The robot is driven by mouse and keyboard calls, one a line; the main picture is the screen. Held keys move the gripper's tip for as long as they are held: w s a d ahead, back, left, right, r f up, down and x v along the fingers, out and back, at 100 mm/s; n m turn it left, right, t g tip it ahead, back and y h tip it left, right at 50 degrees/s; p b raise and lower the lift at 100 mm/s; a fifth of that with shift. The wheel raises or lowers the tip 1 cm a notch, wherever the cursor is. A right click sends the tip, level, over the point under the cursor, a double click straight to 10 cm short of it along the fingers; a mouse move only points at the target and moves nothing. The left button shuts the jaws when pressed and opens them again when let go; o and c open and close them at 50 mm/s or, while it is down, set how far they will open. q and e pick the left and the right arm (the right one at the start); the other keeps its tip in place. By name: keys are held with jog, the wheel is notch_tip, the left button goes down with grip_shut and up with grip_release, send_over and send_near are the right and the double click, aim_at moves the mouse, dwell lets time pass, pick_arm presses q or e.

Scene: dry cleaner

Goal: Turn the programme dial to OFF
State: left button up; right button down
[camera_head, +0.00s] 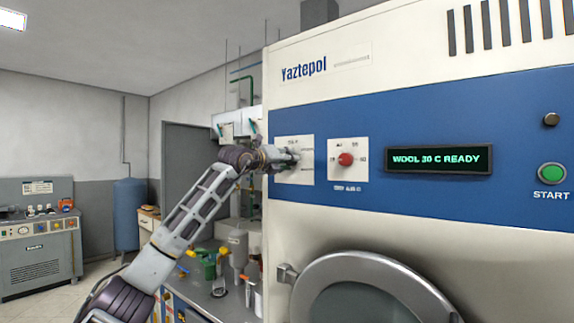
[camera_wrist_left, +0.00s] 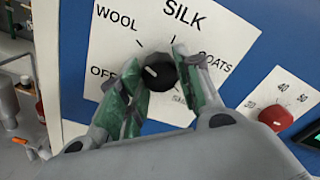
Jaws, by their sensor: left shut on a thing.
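The programme dial (camera_wrist_left: 157,72) is a black knob on a white square label plate (camera_wrist_left: 110,55). Its plate also shows in the head view (camera_head: 306,145). Words around the knob read OFF, WOOL, SILK and COATS; another word is partly hidden behind a finger. A white mark shows on the left part of the knob, on the side of WOOL and OFF. My left gripper (camera_wrist_left: 158,80) is shut on the knob, one green-padded finger on each side. In the head view my left gripper (camera_head: 283,157) hides the knob. My right gripper is not in view.
A red temperature knob (camera_head: 345,160) sits to the right of the dial. The display (camera_head: 438,159) reads WOOL 30 C READY. A green START button (camera_head: 552,174) is at far right. The round door (camera_head: 372,288) lies below. A cluttered bench (camera_head: 212,295) stands left of the machine.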

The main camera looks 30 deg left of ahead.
pick_arm(q)
jog(key=n+b, duration=0.3)
jog(key=n, duration=0.7)
jog(key=shift+f, duration=0.1)
jog(key=o, duration=1.1)
jog(key=shift+c, duration=0.2)
jog(key=s, duration=1.2)
jog(key=shift+a, duration=0.45)
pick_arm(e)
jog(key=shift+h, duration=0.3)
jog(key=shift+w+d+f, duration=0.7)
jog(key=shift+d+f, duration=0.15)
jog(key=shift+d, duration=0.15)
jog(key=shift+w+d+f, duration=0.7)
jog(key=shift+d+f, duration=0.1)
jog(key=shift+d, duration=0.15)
